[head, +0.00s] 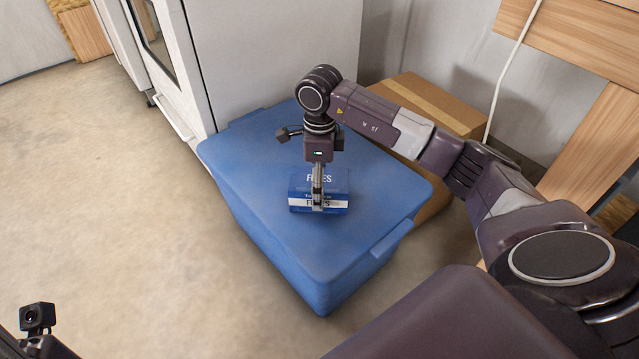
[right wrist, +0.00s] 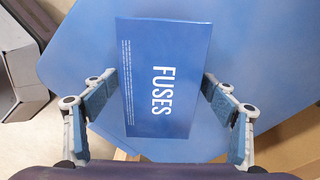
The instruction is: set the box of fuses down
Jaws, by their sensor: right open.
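The box of fuses (head: 334,186) is blue with a white band and stands on the lid of a blue storage bin (head: 270,150). In the right wrist view the top of the box (right wrist: 165,75) shows the word FUSES. My right gripper (head: 317,205) is directly over the box, pointing down. In the right wrist view its fingers (right wrist: 165,105) are open, one on each side of the box, with a gap on both sides. Only part of my left arm shows at the lower left in the head view; its gripper fingers are out of frame.
A cardboard box (head: 430,100) stands behind the bin, against the wall. A white cabinet (head: 270,50) stands behind the bin at the left. A white cable (head: 505,80) hangs near wooden boards (head: 590,150) at the right. The floor at the left is clear.

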